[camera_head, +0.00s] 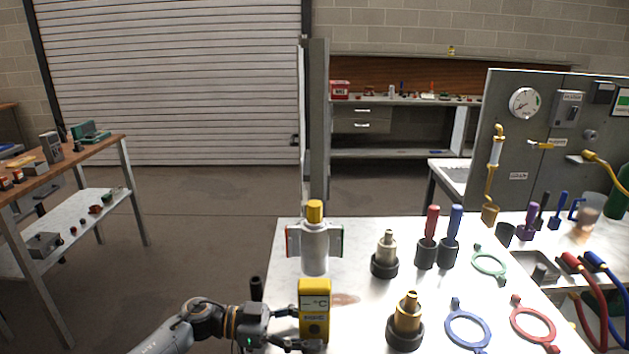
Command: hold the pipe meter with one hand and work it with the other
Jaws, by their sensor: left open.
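The pipe meter (315,300) is a yellow hand-held unit with a dark face and a grey display reading "°C". It stands upright near the front left edge of the white table. My left gripper (298,327) comes in from the left with its fingers open, close to the meter's left and lower side. The lower finger reaches to the meter's bottom; whether either finger touches it I cannot tell. My right gripper is not in view.
A white bottle with a yellow cap (314,240) stands behind the meter. Brass fittings on black bases (406,318) (385,255), red and blue handled tools (440,240) and coloured rings (468,325) lie to the right. A gauge panel (540,120) stands further right.

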